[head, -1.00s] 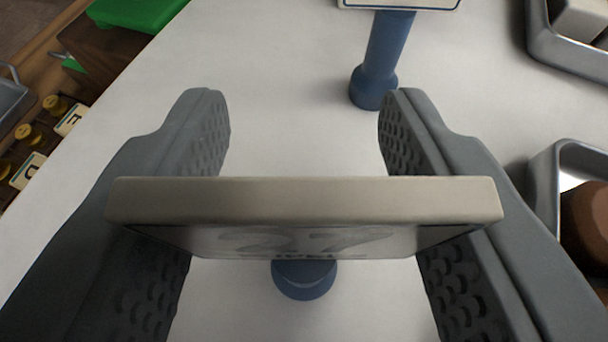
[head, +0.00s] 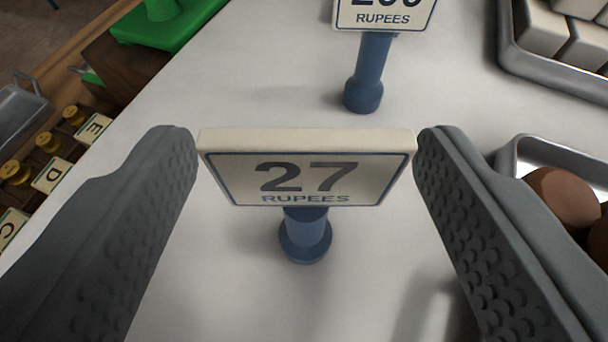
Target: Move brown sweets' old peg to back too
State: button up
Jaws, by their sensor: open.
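A price peg with a cream sign reading "27 RUPEES" (head: 306,178) stands upright on a blue post and round base (head: 305,238) on the white counter. My gripper (head: 305,135) is open, with one finger on each side of the sign. Narrow gaps show between the fingers and the sign's ends. Brown round sweets (head: 565,197) lie in a metal tray (head: 515,155) at the right, partly cut off by the frame and my right finger.
Another blue peg (head: 368,75) with a partly cut-off "RUPEES" sign stands behind. A metal tray (head: 540,70) of white blocks is at the upper right. A green object (head: 165,25) and lettered drawers with brass knobs (head: 50,175) are at the left. White counter (head: 260,75) is clear between.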

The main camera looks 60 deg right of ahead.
jog(key=v, duration=0.9)
dwell(0.4)
